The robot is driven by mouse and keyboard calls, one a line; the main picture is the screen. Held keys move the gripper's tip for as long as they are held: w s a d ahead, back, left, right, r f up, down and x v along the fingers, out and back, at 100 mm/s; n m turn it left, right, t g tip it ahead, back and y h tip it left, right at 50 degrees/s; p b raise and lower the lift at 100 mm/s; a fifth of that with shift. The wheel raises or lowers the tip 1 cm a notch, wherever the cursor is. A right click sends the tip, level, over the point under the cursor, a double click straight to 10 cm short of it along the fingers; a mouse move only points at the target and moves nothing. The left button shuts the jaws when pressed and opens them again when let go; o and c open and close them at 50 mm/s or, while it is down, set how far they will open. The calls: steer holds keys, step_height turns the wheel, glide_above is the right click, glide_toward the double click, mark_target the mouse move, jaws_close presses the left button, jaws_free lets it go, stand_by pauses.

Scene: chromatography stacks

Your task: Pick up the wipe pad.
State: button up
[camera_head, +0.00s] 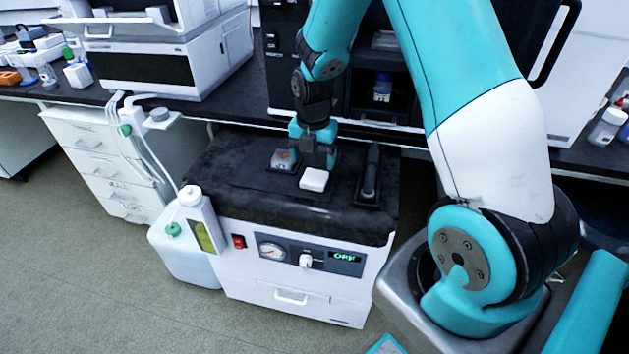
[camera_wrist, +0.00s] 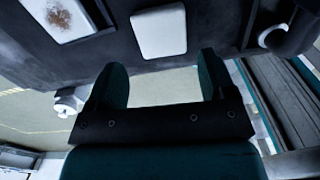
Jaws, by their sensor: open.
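The wipe pad, a plain white rounded block (camera_head: 314,179), lies flat on the black top of the white cabinet. In the wrist view it (camera_wrist: 158,32) shows at the top centre, beyond the fingertips and between their lines. My gripper (camera_head: 318,160) points down just behind the pad in the head view. Its two teal fingers (camera_wrist: 162,72) are apart with nothing between them. The pad does not appear to touch either finger; the exact height above it is hard to tell.
A small tray with a brown stain (camera_head: 283,158) sits left of the pad; it also shows in the wrist view (camera_wrist: 62,17). A black holder with an upright handle (camera_head: 370,175) stands to the right. The cabinet top (camera_head: 245,190) is bare at front left. Instruments stand on the bench behind.

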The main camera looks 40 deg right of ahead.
mark_target(313, 178)
steer(key=f, duration=0.5)
steer(key=shift+s+a+f, duration=0.15)
steer(key=shift+s+f, duration=0.05)
steer(key=shift+f, duration=0.15)
steer(key=shift+c, duration=0.2)
steer(key=c, duration=0.6)
